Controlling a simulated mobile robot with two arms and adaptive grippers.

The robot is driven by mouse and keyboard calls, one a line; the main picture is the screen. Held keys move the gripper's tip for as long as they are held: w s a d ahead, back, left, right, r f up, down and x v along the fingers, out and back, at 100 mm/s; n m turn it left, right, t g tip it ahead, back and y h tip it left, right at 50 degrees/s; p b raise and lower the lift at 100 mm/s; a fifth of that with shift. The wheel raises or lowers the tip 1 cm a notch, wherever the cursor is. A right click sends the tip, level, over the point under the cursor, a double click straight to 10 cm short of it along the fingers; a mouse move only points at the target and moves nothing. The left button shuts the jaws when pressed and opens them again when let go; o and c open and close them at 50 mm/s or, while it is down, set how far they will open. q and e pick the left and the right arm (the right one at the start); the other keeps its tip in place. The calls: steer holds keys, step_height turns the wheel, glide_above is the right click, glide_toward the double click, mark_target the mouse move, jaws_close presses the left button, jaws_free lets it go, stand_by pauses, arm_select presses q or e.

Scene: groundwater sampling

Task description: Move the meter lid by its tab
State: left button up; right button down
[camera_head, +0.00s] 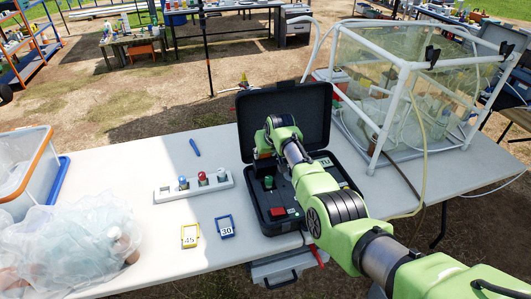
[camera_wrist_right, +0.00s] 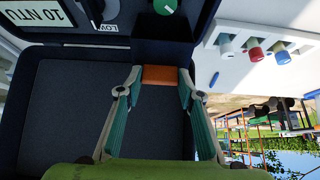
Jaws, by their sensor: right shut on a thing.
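The turbidity meter (camera_head: 272,212) sits in an open black case on the white table. The case's large lid panel (camera_head: 305,104) stands upright at the back. My right gripper (camera_head: 263,148) reaches into the case from the right. In the right wrist view, its fingers are closed on the sides of an orange-brown tab (camera_wrist_right: 160,75). A dark block (camera_wrist_right: 172,24) adjoins the tab and looks like the meter lid; how far it is open I cannot tell. A green-capped vial (camera_head: 268,183) stands in the meter, close by the gripper. My left gripper is out of view.
A white rack (camera_head: 217,187) with several capped vials stands left of the case. A blue pen (camera_head: 194,146) and the cards marked 45 (camera_head: 190,236) and 30 (camera_head: 226,227) lie nearby. A clear bag (camera_head: 80,245) fills the left front. A framed clear enclosure (camera_head: 400,90) stands right.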

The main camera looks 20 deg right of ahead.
steer(key=c, duration=1.6)
jaws_free()
steer(key=shift+w+r, duration=0.3)
steer(key=shift+r, duration=0.2)
steer(key=shift+o, duration=0.9)
steer(key=shift+s+f, duration=0.1)
steer(key=shift+f, duration=0.15)
steer(key=shift+s, duration=0.1)
steer(key=shift+v, duration=0.9)
steer(key=v, duration=1)
